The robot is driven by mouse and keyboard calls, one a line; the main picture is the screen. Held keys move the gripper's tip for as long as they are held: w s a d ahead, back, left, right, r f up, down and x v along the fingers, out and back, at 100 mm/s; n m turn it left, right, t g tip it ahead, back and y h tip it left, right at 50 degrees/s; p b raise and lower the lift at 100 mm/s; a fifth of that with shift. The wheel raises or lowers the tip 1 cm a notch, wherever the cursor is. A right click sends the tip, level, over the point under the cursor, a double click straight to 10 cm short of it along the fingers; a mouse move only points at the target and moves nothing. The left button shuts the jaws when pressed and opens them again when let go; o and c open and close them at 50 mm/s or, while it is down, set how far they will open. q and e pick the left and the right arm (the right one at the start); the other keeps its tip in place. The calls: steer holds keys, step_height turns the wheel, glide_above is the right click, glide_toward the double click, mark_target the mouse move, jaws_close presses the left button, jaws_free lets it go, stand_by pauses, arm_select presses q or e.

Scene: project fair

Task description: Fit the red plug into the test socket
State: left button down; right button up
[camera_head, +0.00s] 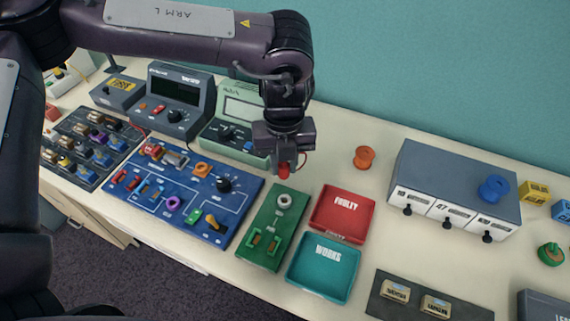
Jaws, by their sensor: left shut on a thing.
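My left gripper (285,160) points down and is shut on the red plug (284,171). Only the lower part of the plug shows below the fingers. The gripper is above the far end of a green board (259,225). A pale round ring on this board looks like the test socket (284,201); in the picture it lies just below the plug. The plug looks apart from it, with a gap between. The exact height of the plug above the board is hard to tell. My right gripper is not in view.
A red FAULTY tray (368,217) and a teal WORKS tray (350,264) stand right of the board. A blue circuit board (150,205) lies left. Meters (235,112) stand behind. A grey drawer box (455,170) and an orange spool (364,157) are at right.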

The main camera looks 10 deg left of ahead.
mark_target(285, 167)
arm_select(q)
steer(key=shift+s+d+f+m, duration=0.15)
steer(key=shift+f+m, duration=0.15)
steer(key=shift+m, duration=0.2)
steer(key=shift+f, duration=0.15)
step_height(285, 167, down, 2)
steer(key=shift+f+b, duration=0.2)
steer(key=shift+b, duration=1)
step_height(285, 167, down, 3)
steer(key=shift+f+b, duration=0.1)
steer(key=shift+b, duration=1.1)
steer(key=shift+f+b, duration=0.3)
steer(key=shift+f, duration=0.25)
steer(key=shift+p, duration=0.3)
steer(key=shift+r, duration=0.1)
